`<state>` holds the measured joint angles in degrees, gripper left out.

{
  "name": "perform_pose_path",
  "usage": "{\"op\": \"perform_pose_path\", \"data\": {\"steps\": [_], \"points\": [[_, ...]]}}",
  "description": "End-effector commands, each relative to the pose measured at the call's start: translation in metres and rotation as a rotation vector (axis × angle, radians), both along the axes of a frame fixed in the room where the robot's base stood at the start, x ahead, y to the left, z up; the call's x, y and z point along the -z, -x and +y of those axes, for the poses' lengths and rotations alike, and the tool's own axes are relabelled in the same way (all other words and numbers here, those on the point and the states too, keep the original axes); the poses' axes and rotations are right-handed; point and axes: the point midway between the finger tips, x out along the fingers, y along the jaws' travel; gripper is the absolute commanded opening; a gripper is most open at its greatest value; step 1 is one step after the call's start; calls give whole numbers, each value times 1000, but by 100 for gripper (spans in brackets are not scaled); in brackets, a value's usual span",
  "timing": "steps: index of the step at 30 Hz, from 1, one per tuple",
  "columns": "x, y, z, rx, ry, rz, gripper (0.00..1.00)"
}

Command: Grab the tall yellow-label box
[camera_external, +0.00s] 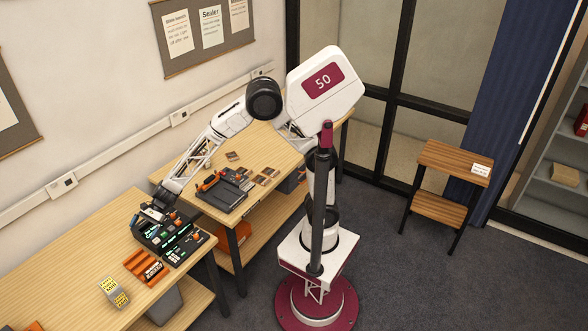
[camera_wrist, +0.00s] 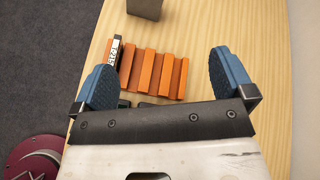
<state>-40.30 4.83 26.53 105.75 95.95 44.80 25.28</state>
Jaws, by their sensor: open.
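A grey box with yellow labels (camera_external: 112,291) stands on the near wooden table at the lower left of the external view. In the wrist view a plain grey block (camera_wrist: 145,8) at the top edge is probably this box; no yellow shows there. My gripper (camera_external: 148,217) is above the black equipment on the same table, apart from the box. In the wrist view my gripper (camera_wrist: 163,72) has its two blue fingers spread wide with nothing held between them. The orange rack (camera_wrist: 155,70) shows beyond and between the fingers.
The orange rack (camera_external: 147,267) lies between my gripper and the yellow-label box, with a white-labelled dark item (camera_wrist: 115,52) at its left end. Black equipment (camera_external: 178,237) with green lights is beside it. A second table (camera_external: 275,147) holds a dark case (camera_external: 222,194). Bare tabletop surrounds the box.

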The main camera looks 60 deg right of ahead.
Motion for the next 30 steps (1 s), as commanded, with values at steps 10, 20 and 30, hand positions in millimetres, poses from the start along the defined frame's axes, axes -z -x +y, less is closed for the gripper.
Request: {"op": "perform_pose_path", "data": {"steps": [10, 20, 30], "points": [[85, 23, 121, 157, -65, 264, 100], [128, 40, 169, 241, -86, 387, 100], [130, 41, 172, 247, -88, 394, 100]]}}
